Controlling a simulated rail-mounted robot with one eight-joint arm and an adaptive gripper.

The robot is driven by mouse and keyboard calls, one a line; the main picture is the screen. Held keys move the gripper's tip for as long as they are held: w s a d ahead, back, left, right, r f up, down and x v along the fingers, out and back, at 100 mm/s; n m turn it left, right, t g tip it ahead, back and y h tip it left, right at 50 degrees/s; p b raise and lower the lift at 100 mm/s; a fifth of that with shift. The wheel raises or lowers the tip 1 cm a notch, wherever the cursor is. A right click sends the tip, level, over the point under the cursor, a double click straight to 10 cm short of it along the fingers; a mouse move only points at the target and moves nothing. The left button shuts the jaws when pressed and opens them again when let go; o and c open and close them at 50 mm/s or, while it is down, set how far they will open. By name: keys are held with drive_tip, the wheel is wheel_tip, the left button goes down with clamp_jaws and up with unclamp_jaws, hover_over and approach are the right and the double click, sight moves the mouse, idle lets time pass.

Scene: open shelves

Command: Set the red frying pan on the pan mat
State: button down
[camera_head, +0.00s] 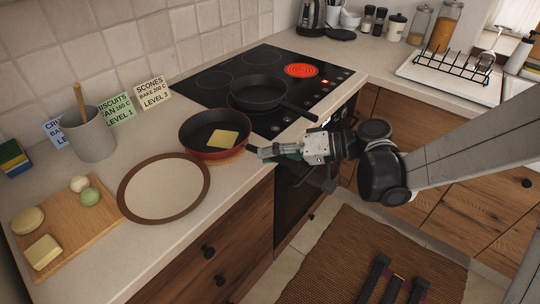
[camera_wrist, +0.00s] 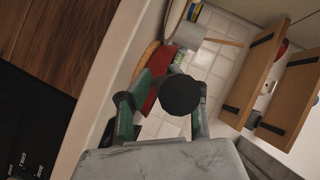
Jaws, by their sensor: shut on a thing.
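The red frying pan (camera_head: 198,130) has a dark inside and a yellow square piece lying in it. It is upright near the counter's front edge, left of the hob. My gripper (camera_head: 268,152) is shut on its handle from the right; the dark handle end (camera_wrist: 181,95) shows between the fingers in the wrist view. A tan mat edge (camera_head: 232,158) shows under the pan's near side, the rest hidden by the pan. I cannot tell if pan and mat touch. A round beige disc with a brown rim (camera_head: 165,188) lies just left; which is the pan mat is unclear.
A black pan (camera_head: 258,90) sits on the hob (camera_head: 215,80), near a glowing red ring (camera_head: 301,70). A grey pot (camera_head: 90,135) and label cards (camera_head: 153,92) stand behind. A wooden board (camera_head: 65,222) with several food pieces lies at the left.

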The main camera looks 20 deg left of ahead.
drive_tip(key=c, duration=1.6)
unclamp_jaws()
drive_tip(key=shift+d, duration=0.1)
drive_tip(key=v, duration=1.2)
drive_tip(key=shift+p, duration=0.4)
drive_tip(key=shift+s+d+r+m+t+h, duration=0.3)
drive_tip(key=shift+s+d+m+t+h, duration=1.55)
drive_tip(key=shift+d, duration=2.2)
drive_tip(key=shift+s+d+r+m+t+h, duration=0.3)
drive_tip(key=shift+s+d+m+t+h, duration=0.75)
drive_tip(key=shift+s+d+h, duration=2.35)
drive_tip(key=shift+s+d+r+m+t+h, duration=0.3)
drive_tip(key=shift+s+d+m+t+h, duration=1.2)
drive_tip(key=shift+d, duration=3.2)
drive_tip(key=shift+w+n+t+h, duration=0.4)
drive_tip(key=shift+n+t+h, duration=0.1)
drive_tip(key=shift+n, duration=0.1)
